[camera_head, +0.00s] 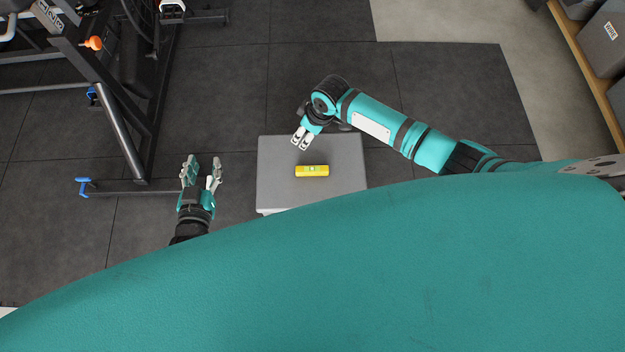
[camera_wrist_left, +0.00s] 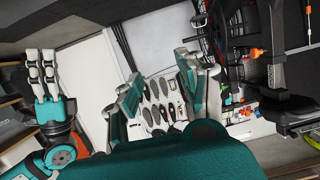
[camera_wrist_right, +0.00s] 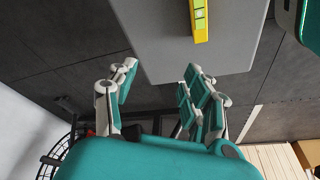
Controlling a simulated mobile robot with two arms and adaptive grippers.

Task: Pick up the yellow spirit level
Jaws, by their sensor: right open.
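The yellow spirit level (camera_head: 312,171) lies flat on a grey box-like stand (camera_head: 280,192), with a green vial at its middle. My right gripper (camera_head: 300,139) is over the back edge of the stand, behind and slightly left of the level, and apart from it. In the right wrist view the level (camera_wrist_right: 199,20) shows at the top, beyond my open, empty right gripper (camera_wrist_right: 158,90). My left gripper (camera_head: 202,172) is open and empty, left of the stand. It also shows open in the left wrist view (camera_wrist_left: 165,85).
A dark metal rack (camera_head: 125,110) with a blue-capped foot stands at the left. A wooden shelf with grey bins (camera_head: 600,45) is at the upper right.

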